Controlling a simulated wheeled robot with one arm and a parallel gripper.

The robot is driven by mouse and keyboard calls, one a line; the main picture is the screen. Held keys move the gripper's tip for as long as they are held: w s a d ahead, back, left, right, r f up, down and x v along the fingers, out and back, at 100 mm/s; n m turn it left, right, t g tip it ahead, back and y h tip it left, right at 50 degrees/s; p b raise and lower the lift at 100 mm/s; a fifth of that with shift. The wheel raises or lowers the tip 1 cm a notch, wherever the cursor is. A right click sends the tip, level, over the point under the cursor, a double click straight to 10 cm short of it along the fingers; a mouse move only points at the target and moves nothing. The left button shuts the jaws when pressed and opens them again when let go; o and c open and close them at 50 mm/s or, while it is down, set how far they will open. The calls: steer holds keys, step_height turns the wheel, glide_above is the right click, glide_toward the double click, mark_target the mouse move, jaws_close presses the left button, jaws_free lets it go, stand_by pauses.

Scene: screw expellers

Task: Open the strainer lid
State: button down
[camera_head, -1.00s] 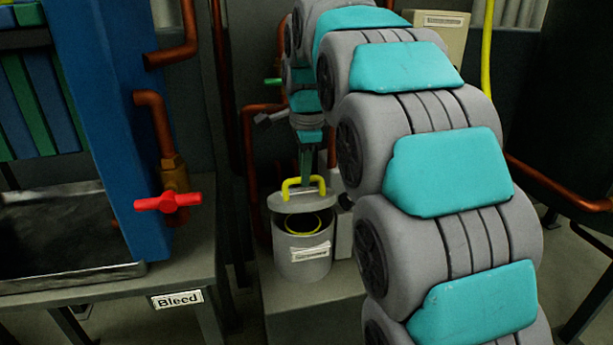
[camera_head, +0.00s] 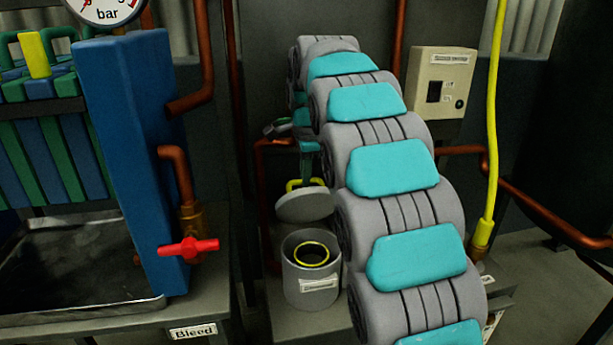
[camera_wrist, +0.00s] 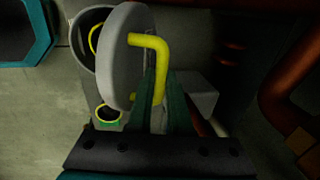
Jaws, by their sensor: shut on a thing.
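The strainer is a grey cylinder (camera_head: 311,289) with a label on its front and a yellow ring (camera_head: 311,254) inside its open mouth. Its round grey lid (camera_head: 305,206) is raised above the mouth and tilted, behind the opening. The lid has a yellow handle (camera_head: 293,184). My gripper (camera_head: 308,172) is at the handle, partly hidden by my arm. In the wrist view, the green fingers (camera_wrist: 157,88) are shut on the yellow handle (camera_wrist: 150,44), the lid (camera_wrist: 124,58) stands on edge, and the strainer (camera_wrist: 84,50) is partly hidden behind it.
A blue frame (camera_head: 130,150) with a red-handled valve (camera_head: 188,247) stands left, above a metal tray (camera_head: 80,312) and a "Bleed" label (camera_head: 193,331). Copper pipes run behind. A beige box (camera_head: 440,85) and yellow hose (camera_head: 490,130) are at the right.

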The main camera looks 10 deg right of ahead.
stand_by(0.4)
steer(key=c, duration=0.8)
jaws_free()
steer(key=shift+c, duration=0.2)
step_height(320, 180, up, 8)
steer(key=s, duration=0.1)
steer(key=shift+s+f, duration=0.2)
